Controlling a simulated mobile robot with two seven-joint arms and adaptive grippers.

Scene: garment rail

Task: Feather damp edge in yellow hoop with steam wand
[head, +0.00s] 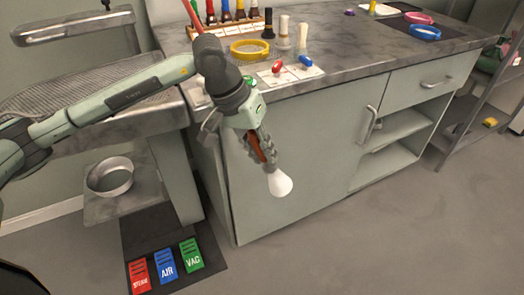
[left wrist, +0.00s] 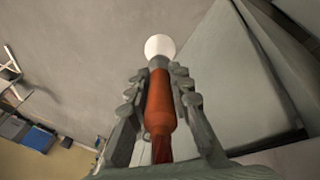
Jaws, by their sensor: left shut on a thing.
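The yellow hoop (head: 250,49) lies flat on the counter near its back left. My left gripper (head: 262,150) hangs in front of the cabinet, below the counter top and apart from the hoop. It is shut on a red-handled wand (head: 254,147) with a white rounded head (head: 279,183) pointing down. In the left wrist view the red handle (left wrist: 160,105) sits between both fingers, with the white head (left wrist: 160,46) beyond the tips. I cannot read a label on the wand. The damp edge in the hoop is too small to make out. My right gripper is not in view.
A rack of coloured bottles (head: 240,29) stands behind the hoop. A red knob (head: 277,66) and blue knob (head: 306,61) sit near the counter's front edge. Pink (head: 419,18) and blue (head: 425,33) hoops lie far right. Steam, air and vac pedals (head: 165,266) are on the floor.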

